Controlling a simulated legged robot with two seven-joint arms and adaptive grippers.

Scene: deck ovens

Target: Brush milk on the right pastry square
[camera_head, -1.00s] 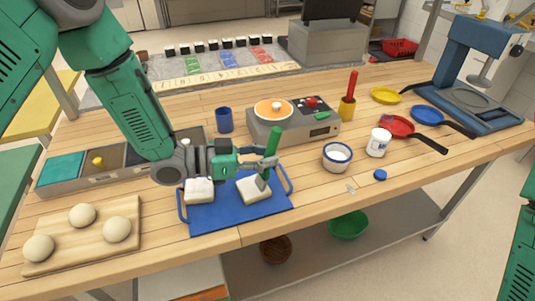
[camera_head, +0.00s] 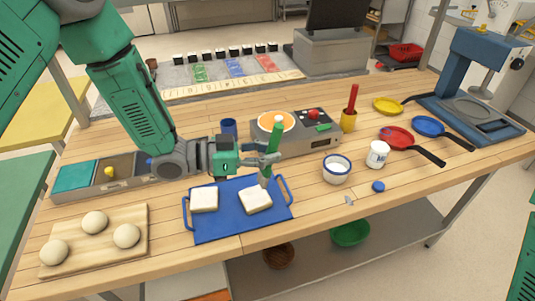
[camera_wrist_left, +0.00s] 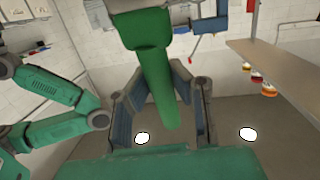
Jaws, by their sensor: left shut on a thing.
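My left gripper (camera_head: 270,160) is shut on a green-handled brush (camera_head: 274,141), held roughly upright. The brush's pale tip is at the right pastry square (camera_head: 255,200), near its upper edge; whether it touches is hard to tell. The left pastry square (camera_head: 204,199) lies beside it on the same blue tray (camera_head: 235,222). A white bowl with a blue rim (camera_head: 337,169) and white contents stands to the right of the tray. In the left wrist view, the green handle (camera_wrist_left: 158,85) sits between the fingers. My right gripper is not in view.
A board (camera_head: 90,240) with dough balls lies at front left. A scale-like device (camera_head: 295,141) and blue cup (camera_head: 229,128) stand behind the tray. A white jar (camera_head: 378,154), blue lid (camera_head: 378,186) and several coloured pans (camera_head: 397,137) are to the right.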

